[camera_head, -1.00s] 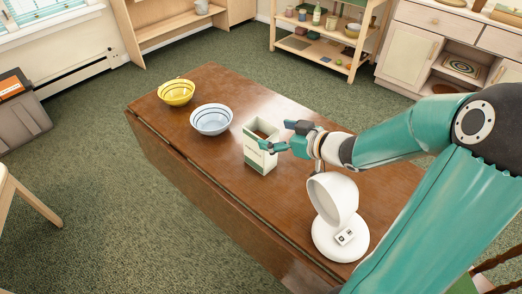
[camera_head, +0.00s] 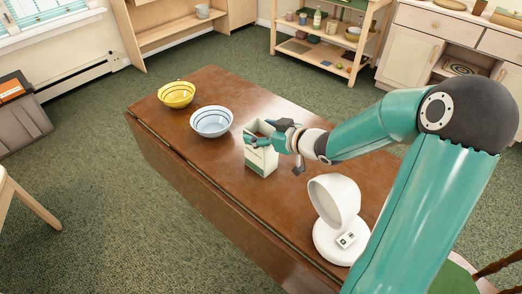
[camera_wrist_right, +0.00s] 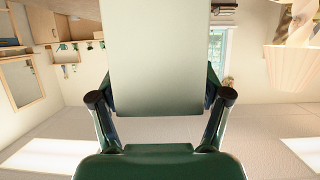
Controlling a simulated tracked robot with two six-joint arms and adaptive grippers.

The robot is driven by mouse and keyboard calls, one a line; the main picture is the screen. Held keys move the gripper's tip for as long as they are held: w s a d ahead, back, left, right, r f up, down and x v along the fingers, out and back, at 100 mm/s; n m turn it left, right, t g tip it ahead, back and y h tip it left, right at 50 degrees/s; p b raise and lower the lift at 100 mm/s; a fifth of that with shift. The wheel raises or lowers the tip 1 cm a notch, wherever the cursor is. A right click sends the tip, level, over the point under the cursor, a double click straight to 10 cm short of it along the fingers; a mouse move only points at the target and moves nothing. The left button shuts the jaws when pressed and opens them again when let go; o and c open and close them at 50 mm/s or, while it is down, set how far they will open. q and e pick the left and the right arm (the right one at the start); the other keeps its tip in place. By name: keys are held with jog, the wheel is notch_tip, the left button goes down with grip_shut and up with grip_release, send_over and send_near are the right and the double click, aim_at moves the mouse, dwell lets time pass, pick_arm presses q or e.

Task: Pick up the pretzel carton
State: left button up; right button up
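The pretzel carton (camera_head: 262,162), pale with a green lower band, stands upright on the brown table (camera_head: 215,85). My right gripper (camera_head: 268,133) is at its upper part, one finger on the near side and one towards the far side. In the right wrist view the carton (camera_wrist_right: 160,60) fills most of the space between the fingers (camera_wrist_right: 160,95). The fingers are spread wide, close along its two sides; any contact is hard to make out. My left gripper is not in view.
A blue-white bowl (camera_head: 211,122) stands just left of the carton, and a yellow bowl (camera_head: 176,94) is farther left. A white lamp (camera_head: 335,205) stands at the near right, below my right arm. The table's near left part is clear.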

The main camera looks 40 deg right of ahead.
jog(key=c, duration=1.2)
